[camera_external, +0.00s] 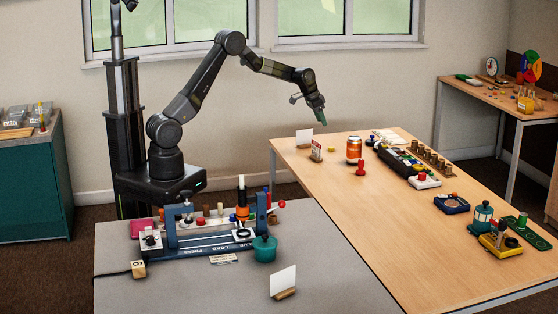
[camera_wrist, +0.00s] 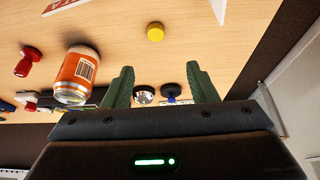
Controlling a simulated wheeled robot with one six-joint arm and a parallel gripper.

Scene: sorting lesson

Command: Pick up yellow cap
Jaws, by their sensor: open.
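The yellow cap (camera_wrist: 155,31) lies on the wooden table as a small round disc, near the top middle of the wrist view. In the external view it is a tiny yellowish spot (camera_external: 331,149) near the table's far left edge. My gripper (camera_external: 309,104) is above that end of the table, apart from the cap. In the wrist view its two green fingers (camera_wrist: 161,73) are spread with nothing held between them. The cap appears beyond the fingertips, roughly in line with the gap.
An orange can (camera_external: 354,150) and a red knobbed piece (camera_external: 361,168) stand nearby on the table. A dark knobbed piece (camera_wrist: 171,92) and a shiny round one (camera_wrist: 143,95) show between the fingers. The wood around the cap is bare.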

